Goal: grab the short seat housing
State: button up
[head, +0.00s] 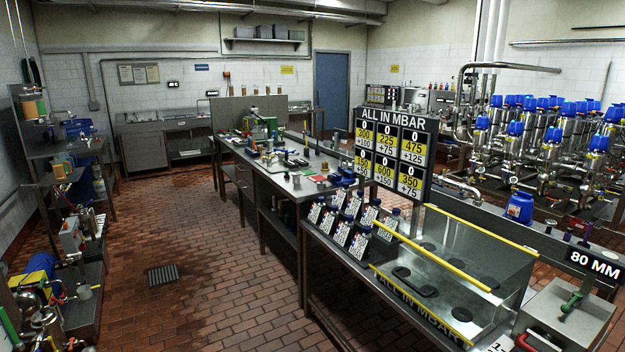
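My gripper is not in view in the head view. I cannot tell which thing is the short seat housing at this distance. Several small metal and coloured parts lie on the long dark workbench (262,170) in the middle of the room. On the right, a valve matrix (545,140) of steel valves with blue tops stands on a metal frame. A single blue-topped part (520,208) stands on the bench in front of it.
A near bench holds a clear tank with yellow edges (460,262), a black number board (393,150) and several dark stands with printed cards (350,232). A grey box (565,315) sits at the front right. Shelves (75,250) line the left.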

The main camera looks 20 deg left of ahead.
aim_at(296, 174)
jog(key=i+j+u, duration=0.6)
jog(key=i+j, duration=0.2)
jog(key=i+j+u, duration=0.3)
jog(key=i, duration=0.2)
jog(key=i+u, duration=0.3)
jog(key=i, duration=0.2)
jog(key=i+u, duration=0.3)
jog(key=i, duration=0.2)
jog(key=i+j, duration=0.15)
jog(key=i, duration=1.5)
jog(key=i+l+z, duration=0.15)
jog(key=i+z, duration=0.25)
jog(key=i+l+z, duration=0.1)
jog(key=i+z, duration=0.15)
jog(key=z, duration=0.15)
jog(key=i+z, duration=0.45)
jog(key=i+j+z, duration=0.15)
jog(key=z, duration=0.25)
jog(key=i, duration=0.05)
